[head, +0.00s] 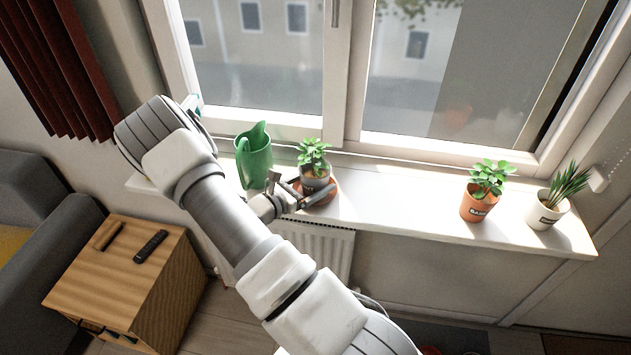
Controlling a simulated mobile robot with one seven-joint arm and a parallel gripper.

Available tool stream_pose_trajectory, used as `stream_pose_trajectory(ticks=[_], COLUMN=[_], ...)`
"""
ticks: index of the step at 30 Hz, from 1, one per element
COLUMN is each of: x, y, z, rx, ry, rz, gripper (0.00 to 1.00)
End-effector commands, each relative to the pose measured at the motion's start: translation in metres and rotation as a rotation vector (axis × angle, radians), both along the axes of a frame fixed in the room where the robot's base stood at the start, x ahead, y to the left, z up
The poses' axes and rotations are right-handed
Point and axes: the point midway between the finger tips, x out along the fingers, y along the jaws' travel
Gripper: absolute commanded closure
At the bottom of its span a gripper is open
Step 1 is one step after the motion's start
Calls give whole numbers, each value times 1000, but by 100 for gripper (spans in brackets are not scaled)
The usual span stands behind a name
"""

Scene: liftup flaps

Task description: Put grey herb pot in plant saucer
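The grey herb pot (315,182), with a leafy green plant, stands upright on the window sill at the terracotta plant saucer (327,197). It appears to be within the saucer's rim, though the contact at its base is partly hidden. My gripper (309,191) reaches in from the left, low at the pot's side. One finger crosses in front of the pot and saucer and the other is at the pot's left. I cannot tell whether the fingers press on the pot.
A green watering can (254,157) stands just left of my gripper on the sill (400,202). An orange pot (477,204) and a white pot (545,213) stand at the right. The sill between is clear. A wooden cabinet (95,285) is at lower left.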

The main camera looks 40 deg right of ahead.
Motion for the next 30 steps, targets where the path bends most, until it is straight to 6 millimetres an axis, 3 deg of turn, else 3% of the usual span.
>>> stream_pose_trajectory(ticks=[1,2,14,24,30], x=[0,0,0,-5,-8], y=[0,0,3,74,106], z=[-3,-2,3,12,17], rx=[-2,0,1,1,1], ry=[-1,0,0,-2,-1], rz=[0,0,2,5,3], gripper=[100,3,0,0,0])
